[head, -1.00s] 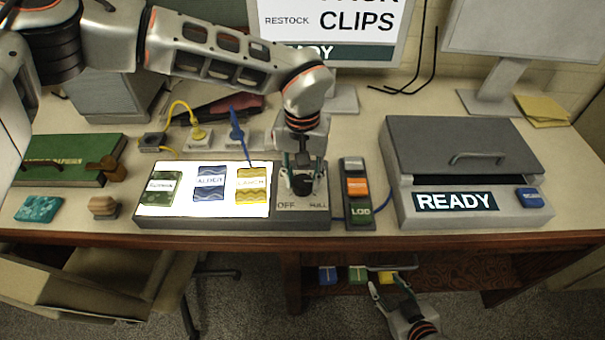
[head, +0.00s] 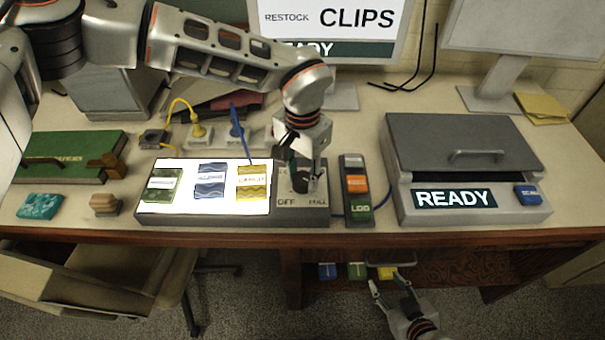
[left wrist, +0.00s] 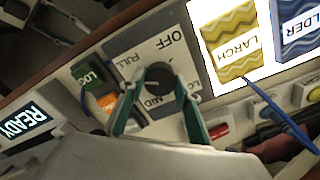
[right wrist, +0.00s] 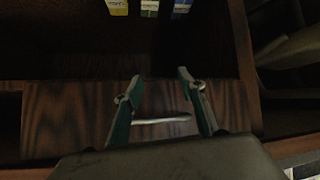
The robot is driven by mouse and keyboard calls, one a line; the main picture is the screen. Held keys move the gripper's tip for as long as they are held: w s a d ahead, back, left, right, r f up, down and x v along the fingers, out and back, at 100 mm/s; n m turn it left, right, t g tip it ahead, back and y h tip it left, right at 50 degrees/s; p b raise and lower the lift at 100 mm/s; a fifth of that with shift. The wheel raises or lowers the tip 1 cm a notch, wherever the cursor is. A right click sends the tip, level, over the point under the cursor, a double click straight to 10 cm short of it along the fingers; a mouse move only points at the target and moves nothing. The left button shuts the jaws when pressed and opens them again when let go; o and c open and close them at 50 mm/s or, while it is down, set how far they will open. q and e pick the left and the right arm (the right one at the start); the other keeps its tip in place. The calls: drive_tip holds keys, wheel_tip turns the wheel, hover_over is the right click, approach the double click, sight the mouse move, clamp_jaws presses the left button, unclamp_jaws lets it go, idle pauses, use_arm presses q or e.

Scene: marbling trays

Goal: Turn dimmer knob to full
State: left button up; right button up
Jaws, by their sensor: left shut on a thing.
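The dark dimmer knob (head: 300,184) stands on a grey control plate (head: 318,213) at the right end of the lit panel; OFF and FULL labels show at its front. In the left wrist view, the knob (left wrist: 158,75) sits between the fingers, with OFF, FULL and MID marked around it. My left gripper (head: 304,178) is shut on the knob from above and partly hides it. My right gripper (head: 386,281) is open and empty below the table's front edge. In the right wrist view its fingers (right wrist: 160,77) are spread in front of a bar handle (right wrist: 161,120).
The lit panel (head: 205,209) holds green, blue and yellow labelled samples. A switch strip (head: 357,217) and a grey lidded box (head: 462,140) reading READY stand to the right. Small coloured blocks (head: 357,271) sit on the shelf below.

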sight(303, 179)
use_arm(q)
drive_tip(key=shift+w+r, duration=0.1)
drive_tip(key=o, duration=1.1)
wheel_tip(303, 179, up, 12)
drive_tip(key=shift+s, duration=0.2)
